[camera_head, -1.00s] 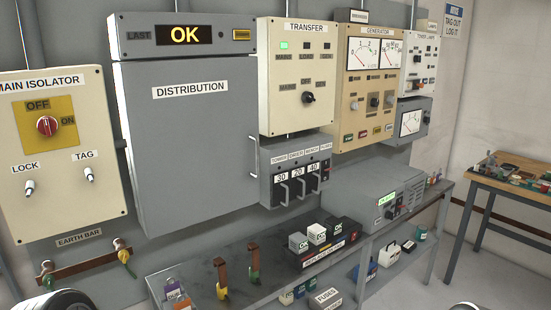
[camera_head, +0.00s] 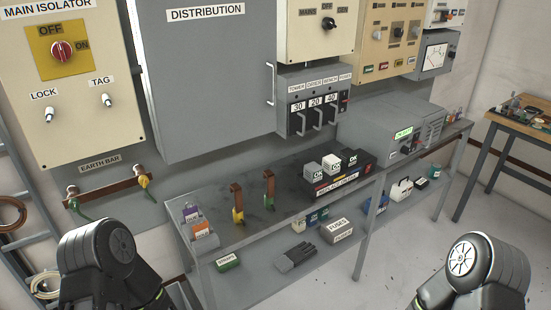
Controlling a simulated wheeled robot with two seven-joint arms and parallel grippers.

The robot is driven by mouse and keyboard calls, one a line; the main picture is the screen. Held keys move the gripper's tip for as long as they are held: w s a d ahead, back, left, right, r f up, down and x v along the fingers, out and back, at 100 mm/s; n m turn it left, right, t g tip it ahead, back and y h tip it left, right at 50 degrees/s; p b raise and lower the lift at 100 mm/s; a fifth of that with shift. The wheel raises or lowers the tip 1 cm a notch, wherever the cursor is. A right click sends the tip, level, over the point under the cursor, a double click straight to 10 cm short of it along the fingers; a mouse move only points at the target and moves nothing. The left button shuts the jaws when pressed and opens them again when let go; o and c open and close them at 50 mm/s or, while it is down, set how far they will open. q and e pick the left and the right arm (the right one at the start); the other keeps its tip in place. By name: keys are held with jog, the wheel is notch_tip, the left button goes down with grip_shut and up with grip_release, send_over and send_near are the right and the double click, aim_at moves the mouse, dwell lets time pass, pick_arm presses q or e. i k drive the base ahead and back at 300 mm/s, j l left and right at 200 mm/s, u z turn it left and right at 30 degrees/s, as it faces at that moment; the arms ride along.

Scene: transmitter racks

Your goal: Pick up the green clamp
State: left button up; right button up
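Two clamp-like pieces with brown upright parts stand on the grey bench. One has a green lower end, the green clamp (camera_head: 269,201); the other, to its left, has a yellow lower end, the yellow clamp (camera_head: 238,214). Black rounded parts of my left and right arms show at the bottom corners. Neither gripper's fingers are in view, and neither arm touches a clamp.
The grey bench (camera_head: 215,233) also bears purple and orange-marked holders (camera_head: 200,222) at left and a black rack of fuse blocks (camera_head: 340,183) to the right. Gloves (camera_head: 296,257) lie on the lower shelf. A ladder (camera_head: 30,215) stands at far left.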

aim_at(270, 196)
jog(key=i+l, duration=0.1)
jog(key=l, duration=0.7)
jog(key=i+l, duration=0.1)
jog(key=l, duration=0.7)
jog(key=i+l, duration=0.1)
jog(key=l, duration=0.65)
